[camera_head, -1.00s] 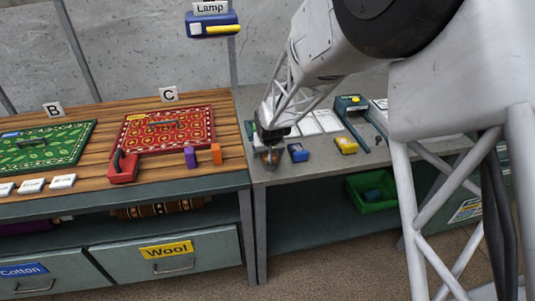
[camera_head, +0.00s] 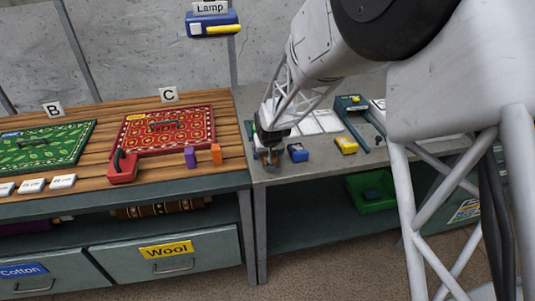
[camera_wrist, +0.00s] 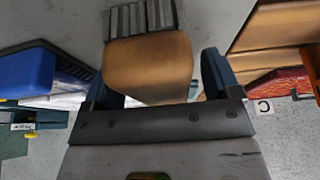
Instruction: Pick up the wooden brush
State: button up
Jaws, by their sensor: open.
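The wooden brush shows in the wrist view as a rounded tan wooden block (camera_wrist: 148,66) with grey ridged bristles (camera_wrist: 140,20) beyond it. It lies on the grey counter. My gripper (camera_wrist: 160,75) is open, with one dark blue finger on each side of the wooden block. The right finger stands a little apart from the block; contact on the left is unclear. In the head view my gripper (camera_head: 270,155) is low over the front left part of the grey counter and largely hides the brush.
A blue block (camera_head: 298,153) sits just right of my gripper, and a yellow block (camera_head: 346,146) farther right. White cards (camera_head: 318,122) lie behind. The wooden table (camera_head: 225,135) with the red rug (camera_head: 165,130) and orange block (camera_head: 216,154) is to the left.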

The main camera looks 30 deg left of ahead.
jog(key=c, duration=1.1)
jog(key=shift+o, duration=0.2)
jog(key=shift+r, duration=0.15)
jog(key=shift+r, duration=0.8)
notch_tip(320, 180, up, 2)
jog(key=shift+r, duration=0.25)
jog(key=s+d+r, duration=0.1)
jog(key=s+d, duration=1)
jog(key=shift+d, duration=0.15)
jog(key=shift+s+r, duration=0.1)
